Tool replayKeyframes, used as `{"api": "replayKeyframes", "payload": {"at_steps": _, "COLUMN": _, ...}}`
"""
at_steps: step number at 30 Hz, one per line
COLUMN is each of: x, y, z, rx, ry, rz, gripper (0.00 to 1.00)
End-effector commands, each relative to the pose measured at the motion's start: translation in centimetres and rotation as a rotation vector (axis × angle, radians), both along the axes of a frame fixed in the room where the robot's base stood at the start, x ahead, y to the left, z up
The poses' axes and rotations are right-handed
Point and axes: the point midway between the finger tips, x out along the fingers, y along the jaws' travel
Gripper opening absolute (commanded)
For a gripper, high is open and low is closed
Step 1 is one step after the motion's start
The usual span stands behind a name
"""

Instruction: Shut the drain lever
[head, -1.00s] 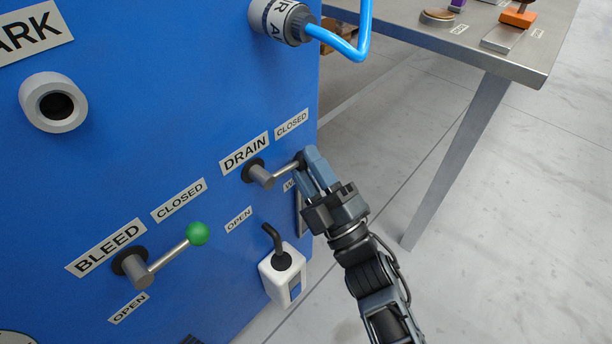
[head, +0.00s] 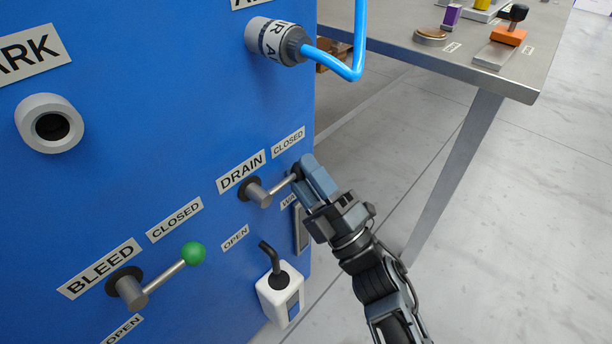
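The drain lever (head: 280,186) sits on the blue panel under the DRAIN label (head: 241,172). Its grey arm points right and slightly up from its hub, toward the CLOSED label (head: 288,142). Its OPEN label (head: 235,238) is below. My gripper (head: 304,172) is at the lever's outer end, with its blue-grey fingers around or against the tip. The fingers hide most of the lever's knob, and I cannot tell whether they grip it.
The bleed lever (head: 165,275) with a green knob is at lower left. A white bottle (head: 281,291) with a dark bent spout is below the drain lever. A blue hose (head: 345,68) hangs above. A metal table (head: 470,72) stands at right.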

Motion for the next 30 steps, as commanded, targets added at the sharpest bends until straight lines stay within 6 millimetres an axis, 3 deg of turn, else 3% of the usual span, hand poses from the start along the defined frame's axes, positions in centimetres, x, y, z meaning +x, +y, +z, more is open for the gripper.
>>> {"api": "replayKeyframes", "payload": {"at_steps": 10, "x": -0.3, "y": -0.3, "z": -0.4, "rx": -0.001, "ry": 0.003, "rz": -0.001, "gripper": 0.44}}
{"api": "replayKeyframes", "payload": {"at_steps": 21, "x": -3.4, "y": -3.7, "z": -3.3, "rx": -0.001, "ry": 0.004, "rz": -0.003, "gripper": 0.44}}
{"api": "replayKeyframes", "payload": {"at_steps": 30, "x": -4.5, "y": -4.8, "z": -4.3, "rx": -0.001, "ry": 0.001, "rz": 0.0, "gripper": 0.44}}
